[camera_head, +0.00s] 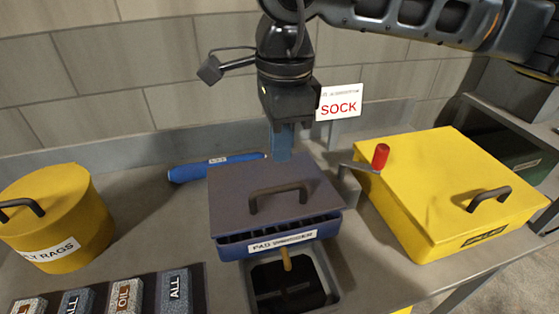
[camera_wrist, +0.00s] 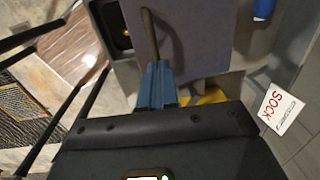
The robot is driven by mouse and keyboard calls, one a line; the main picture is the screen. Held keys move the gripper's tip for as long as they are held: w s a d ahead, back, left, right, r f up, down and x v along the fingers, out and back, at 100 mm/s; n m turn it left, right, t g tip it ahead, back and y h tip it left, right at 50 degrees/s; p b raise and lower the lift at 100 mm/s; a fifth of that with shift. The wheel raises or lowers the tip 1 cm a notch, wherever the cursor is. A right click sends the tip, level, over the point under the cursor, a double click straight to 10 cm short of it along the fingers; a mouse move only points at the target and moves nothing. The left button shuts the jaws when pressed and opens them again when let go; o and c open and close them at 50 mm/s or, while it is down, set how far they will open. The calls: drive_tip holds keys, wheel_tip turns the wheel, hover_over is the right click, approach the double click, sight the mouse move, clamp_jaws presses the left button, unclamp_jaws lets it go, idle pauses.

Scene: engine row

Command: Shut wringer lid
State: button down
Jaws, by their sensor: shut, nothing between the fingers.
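The wringer (camera_head: 232,248) is a blue box with a partly legible front label beginning "PAD". Its flat grey-purple lid (camera_head: 235,200) has a dark bar handle (camera_head: 280,190). A dark ribbed gap shows under the lid's front edge. My gripper (camera_head: 282,155) points down at the lid's back edge, its blue fingers shut and empty. The wrist view shows the fingers (camera_wrist: 157,75) over the lid's edge (camera_wrist: 195,40), near the handle (camera_wrist: 150,35). I cannot tell whether they touch the lid.
A red-knobbed crank (camera_head: 380,157) stands between the wringer and a yellow lidded box (camera_head: 450,185) at right. A yellow rag can (camera_head: 60,215) stands left. A blue roll (camera_head: 215,167) lies behind. A "SOCK" sign (camera_head: 339,104) stands at the back. A sink (camera_head: 330,285) opens in front.

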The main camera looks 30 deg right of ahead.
sight(283, 190)
drive_tip(key=shift+w+f+p, duration=0.15)
drive_tip(key=shift+f+p, duration=0.5)
drive_tip(key=shift+f, duration=2)
drive_tip(key=f+t+b, duration=0.1)
drive_tip(key=f+b, duration=0.1)
drive_tip(key=b, duration=0.3)
drive_tip(key=shift+s+f+b, duration=0.1)
drive_tip(key=shift+s+b, duration=0.1)
drive_tip(key=shift+b, duration=0.1)
drive_tip(key=f+b, duration=0.1)
drive_tip(key=b, duration=0.2)
drive_tip(key=shift+s+t+h, duration=0.25)
drive_tip(key=shift+t+h, duration=0.05)
drive_tip(key=shift+s+b, duration=0.15)
drive_tip(key=shift+b, duration=0.35)
drive_tip(key=shift+s+a, duration=0.1)
